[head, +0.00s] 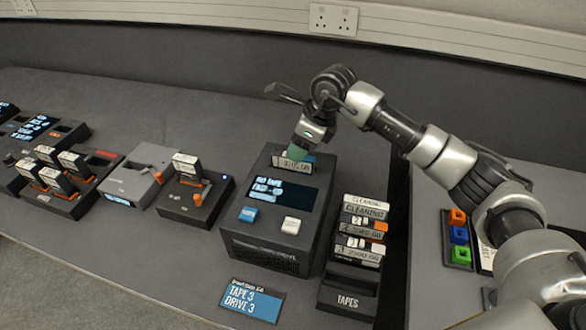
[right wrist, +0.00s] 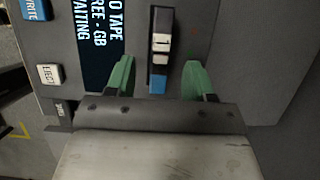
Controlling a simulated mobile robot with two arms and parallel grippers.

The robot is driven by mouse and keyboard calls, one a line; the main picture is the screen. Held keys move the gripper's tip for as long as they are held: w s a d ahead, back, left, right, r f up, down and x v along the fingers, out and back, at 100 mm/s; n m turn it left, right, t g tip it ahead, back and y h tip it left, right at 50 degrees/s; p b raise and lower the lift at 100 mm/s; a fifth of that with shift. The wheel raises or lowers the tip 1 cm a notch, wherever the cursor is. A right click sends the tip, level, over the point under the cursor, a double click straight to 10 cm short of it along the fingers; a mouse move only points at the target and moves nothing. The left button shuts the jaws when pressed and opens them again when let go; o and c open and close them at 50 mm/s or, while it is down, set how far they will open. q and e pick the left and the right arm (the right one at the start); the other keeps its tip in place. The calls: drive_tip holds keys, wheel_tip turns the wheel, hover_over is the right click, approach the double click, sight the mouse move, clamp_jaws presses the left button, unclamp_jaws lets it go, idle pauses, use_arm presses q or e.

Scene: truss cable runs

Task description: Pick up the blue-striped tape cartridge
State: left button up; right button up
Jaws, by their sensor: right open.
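The blue-striped tape cartridge (head: 291,164) stands in the slot on top of the dark tape drive (head: 265,237), its white label showing. In the right wrist view the cartridge (right wrist: 159,47) shows a black body, a white label and a blue end. My right gripper (head: 299,152) is over the drive's slot, pointing down. In the right wrist view its green fingertips (right wrist: 160,75) are apart, one on each side of the cartridge, with a gap on both sides. My left gripper is not in view.
A rack marked TAPES (head: 347,297) holds several stacked cartridges right of the drive. Dark units with upright cartridges (head: 188,205) stand to the left. Coloured blocks (head: 459,235) lie at the right.

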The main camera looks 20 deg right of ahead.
sight(279, 159)
drive_tip(key=p+x, duration=0.1)
drive_tip(key=x, duration=0.2)
drive_tip(key=shift+a+f, duration=0.15)
drive_tip(key=shift+f, duration=0.2)
drive_tip(key=shift+w+a+f, duration=0.1)
drive_tip(key=shift+w+f, duration=0.1)
drive_tip(key=shift+f, duration=0.3)
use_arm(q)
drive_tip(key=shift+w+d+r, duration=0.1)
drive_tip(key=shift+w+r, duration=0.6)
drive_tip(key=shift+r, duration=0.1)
use_arm(e)
clamp_jaws()
